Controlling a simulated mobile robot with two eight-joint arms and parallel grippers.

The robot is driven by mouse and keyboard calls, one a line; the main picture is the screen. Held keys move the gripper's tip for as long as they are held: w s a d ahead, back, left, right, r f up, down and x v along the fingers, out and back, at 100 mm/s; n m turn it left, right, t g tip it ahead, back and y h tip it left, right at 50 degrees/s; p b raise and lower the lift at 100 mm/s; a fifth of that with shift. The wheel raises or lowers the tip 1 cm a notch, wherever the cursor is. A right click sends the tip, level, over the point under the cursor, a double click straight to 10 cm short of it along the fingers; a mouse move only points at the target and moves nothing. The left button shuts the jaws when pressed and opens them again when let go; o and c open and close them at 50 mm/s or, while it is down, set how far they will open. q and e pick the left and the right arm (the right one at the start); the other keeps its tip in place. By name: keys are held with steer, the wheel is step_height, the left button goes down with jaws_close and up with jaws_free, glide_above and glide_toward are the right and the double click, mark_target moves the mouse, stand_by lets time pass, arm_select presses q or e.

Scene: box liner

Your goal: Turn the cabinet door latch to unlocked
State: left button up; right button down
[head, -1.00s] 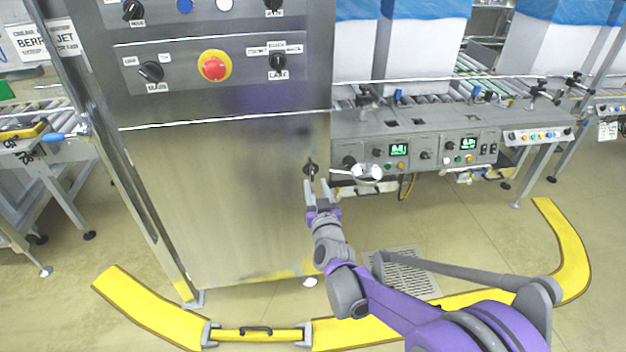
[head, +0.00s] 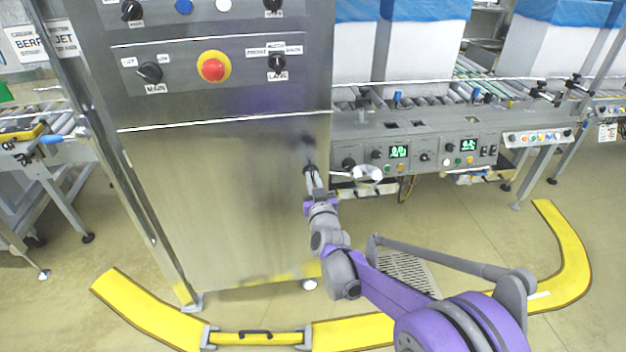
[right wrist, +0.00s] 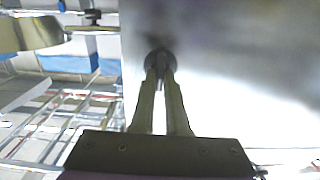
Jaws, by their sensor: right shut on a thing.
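The steel cabinet door (head: 220,200) stands upright in the middle left of the head view. Its dark latch (head: 308,168) sits near the door's right edge. My right gripper (head: 311,178) is at the latch, with its fingers closed on it. In the right wrist view the two fingers (right wrist: 160,84) converge on the round latch (right wrist: 160,62) and its handle is between their tips. The fingers hide part of the latch, so I cannot tell its exact angle. My left gripper is not in view.
Above the door is a panel with a red emergency button (head: 213,67) and black knobs. A conveyor control box (head: 420,150) stands close to the right of the latch. A yellow floor barrier (head: 350,334) curves around the cabinet's front.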

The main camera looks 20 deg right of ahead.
stand_by(0.4)
steer(key=shift+d+f+m+p, duration=0.15)
steer(key=shift+m+p, duration=1.25)
steer(key=shift+m, duration=3.1)
steer(key=shift+d+f+m+p, duration=0.1)
steer(key=shift+m+p, duration=1.25)
steer(key=shift+m, duration=3.15)
steer(key=c, duration=0.9)
jaws_free()
steer(key=shift+s, duration=0.1)
